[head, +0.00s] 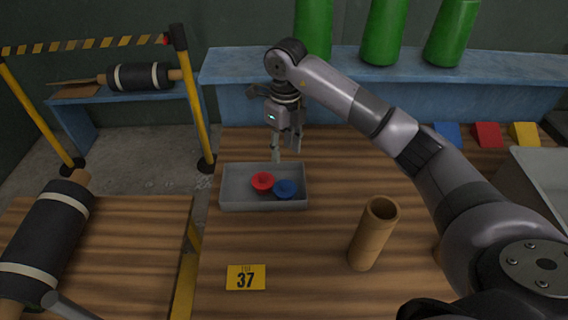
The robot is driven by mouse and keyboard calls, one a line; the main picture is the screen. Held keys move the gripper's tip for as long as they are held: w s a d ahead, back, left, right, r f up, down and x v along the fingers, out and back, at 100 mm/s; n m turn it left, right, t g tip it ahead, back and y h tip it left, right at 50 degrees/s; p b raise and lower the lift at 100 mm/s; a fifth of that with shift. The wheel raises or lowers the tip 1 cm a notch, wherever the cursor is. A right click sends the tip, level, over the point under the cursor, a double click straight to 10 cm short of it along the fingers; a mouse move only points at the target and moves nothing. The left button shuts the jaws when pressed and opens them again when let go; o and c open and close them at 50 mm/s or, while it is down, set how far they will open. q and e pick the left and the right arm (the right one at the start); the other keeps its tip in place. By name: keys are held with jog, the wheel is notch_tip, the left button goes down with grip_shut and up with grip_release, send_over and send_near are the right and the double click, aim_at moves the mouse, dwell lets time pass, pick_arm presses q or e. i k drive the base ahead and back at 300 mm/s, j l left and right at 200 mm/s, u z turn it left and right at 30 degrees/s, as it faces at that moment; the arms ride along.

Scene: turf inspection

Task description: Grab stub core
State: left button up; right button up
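A short brown cardboard tube (371,237), which looks like the stub core, stands on the wooden table right of centre, its open end up and slightly tilted in the picture. My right gripper (286,152) points down at the back edge of the grey tray (228,204). Its fingers are apart with nothing seen between them. It is behind and left of the tube, well clear of it. My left gripper is not in view.
The tray holds a red cap (262,181) and a blue cap (286,188). A yellow "37" card (246,277) lies in front. Dark rolls lie at left (45,240) and on the back bench (140,77). Yellow posts (192,100) stand left. A grey bin (540,170) is right.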

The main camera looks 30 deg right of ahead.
aim_at(380, 215)
jog(key=k+j, duration=0.5)
jog(key=k, duration=0.2)
jog(key=k+j, duration=0.45)
jog(key=k, duration=0.2)
